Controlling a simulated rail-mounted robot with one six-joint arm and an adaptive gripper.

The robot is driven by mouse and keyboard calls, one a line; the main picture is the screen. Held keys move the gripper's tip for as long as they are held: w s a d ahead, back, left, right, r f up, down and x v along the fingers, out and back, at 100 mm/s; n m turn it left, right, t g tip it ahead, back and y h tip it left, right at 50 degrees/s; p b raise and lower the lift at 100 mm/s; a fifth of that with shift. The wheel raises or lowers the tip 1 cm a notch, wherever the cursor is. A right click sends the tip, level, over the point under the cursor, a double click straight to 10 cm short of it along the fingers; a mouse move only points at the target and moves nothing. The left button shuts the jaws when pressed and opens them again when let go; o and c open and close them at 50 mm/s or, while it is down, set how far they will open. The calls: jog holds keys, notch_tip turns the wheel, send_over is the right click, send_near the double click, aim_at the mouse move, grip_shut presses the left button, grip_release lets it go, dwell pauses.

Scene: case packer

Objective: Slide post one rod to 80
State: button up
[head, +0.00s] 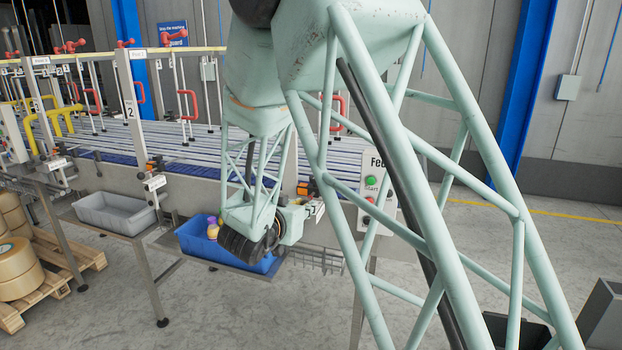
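My gripper end (268,240) hangs low at the near side of the conveyor frame, above the front of the blue bin. Its fingers are hidden or too small to make out, so I cannot tell whether they are open or shut. Just right of it, a white scale plate (315,211) with an orange and black knob (304,189) sits on the frame, partly hidden by my arm; its label is unreadable. A similar white plate (154,183) sits below the upright marked 2 (130,108). Another white plate (55,164) is farther left. I cannot read any rod setting.
The blue bin (200,245) holds a small purple and yellow item (213,228). A grey bin (118,212) hangs to its left. A panel with green and red buttons (372,186) stands behind my arm. Tape rolls (18,270) lie on a pallet (50,287) at left.

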jog(key=shift+s+a, duration=0.3)
jog(key=shift+s, duration=0.55)
dwell(0.6)
jog(key=o, duration=0.7)
jog(key=shift+p+v, duration=0.4)
jog(key=shift+v, duration=3.05)
jog(key=shift+r, duration=0.1)
